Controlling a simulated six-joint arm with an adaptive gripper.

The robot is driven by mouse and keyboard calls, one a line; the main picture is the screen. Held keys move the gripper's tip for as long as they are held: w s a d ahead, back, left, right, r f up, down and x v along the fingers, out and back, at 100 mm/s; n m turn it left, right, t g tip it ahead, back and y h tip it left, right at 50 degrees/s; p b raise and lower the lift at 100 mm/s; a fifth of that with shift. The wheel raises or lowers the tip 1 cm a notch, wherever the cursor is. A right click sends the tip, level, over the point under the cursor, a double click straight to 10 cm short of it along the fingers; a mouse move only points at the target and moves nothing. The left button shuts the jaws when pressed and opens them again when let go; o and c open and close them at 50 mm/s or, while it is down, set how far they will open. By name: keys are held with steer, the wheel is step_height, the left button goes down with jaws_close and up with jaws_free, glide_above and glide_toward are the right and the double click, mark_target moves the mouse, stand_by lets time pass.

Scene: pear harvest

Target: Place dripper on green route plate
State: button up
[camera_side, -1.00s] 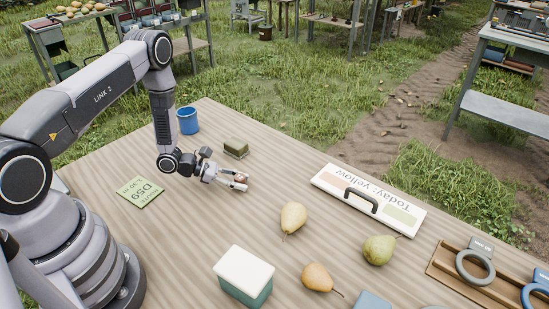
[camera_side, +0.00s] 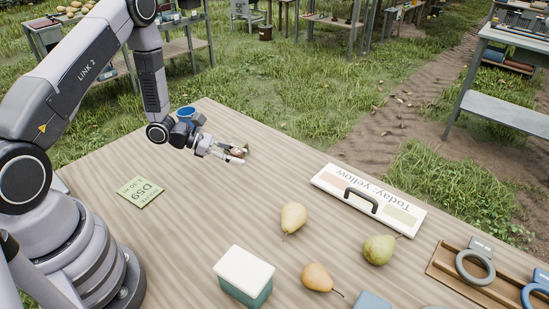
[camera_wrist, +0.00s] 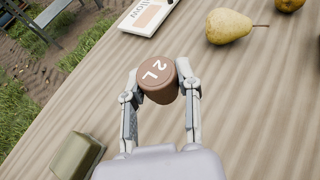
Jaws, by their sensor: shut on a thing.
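The dripper is a short brown cylinder marked "2 L" (camera_wrist: 158,79), held between both fingertips in the wrist view. My gripper (camera_wrist: 160,85) is shut on it. In the side view my gripper (camera_side: 236,155) is over the back part of the table, and the dripper is small and partly hidden by the fingers. It seems to be above the tabletop, but the height is hard to tell. The green route plate (camera_side: 140,192), marked D59, lies flat at the table's left, to the left of and nearer than my gripper. Its top is bare.
An olive block (camera_wrist: 75,157) is near my gripper, mostly hidden in the side view. Pears (camera_side: 293,217), a white-lidded box (camera_side: 243,272) and a "Today: yellow" sign (camera_side: 368,199) are to the right. The wood around the plate is clear.

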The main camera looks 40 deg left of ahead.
steer(key=s+d+m+g+h, duration=0.2)
steer(key=s+d+m+g, duration=0.35)
steer(key=s, duration=0.35)
steer(key=s+a+r+m+g+y, duration=0.1)
steer(key=s+a+m+g+y, duration=0.3)
steer(key=s+m+g, duration=0.5)
steer(key=s+a+r+m+g+y, duration=0.25)
steer(key=s+m+g, duration=0.35)
steer(key=s, duration=0.5)
steer(key=m+t+y, duration=0.7)
steer(key=m+y, duration=1.1)
steer(key=y, duration=0.1)
glide_above(140, 190)
step_height(140, 190, down, 5)
steer(key=shift+m, duration=0.25)
step_height(140, 190, down, 7)
steer(key=shift+r, duration=0.1)
steer(key=shift+f, duration=0.35)
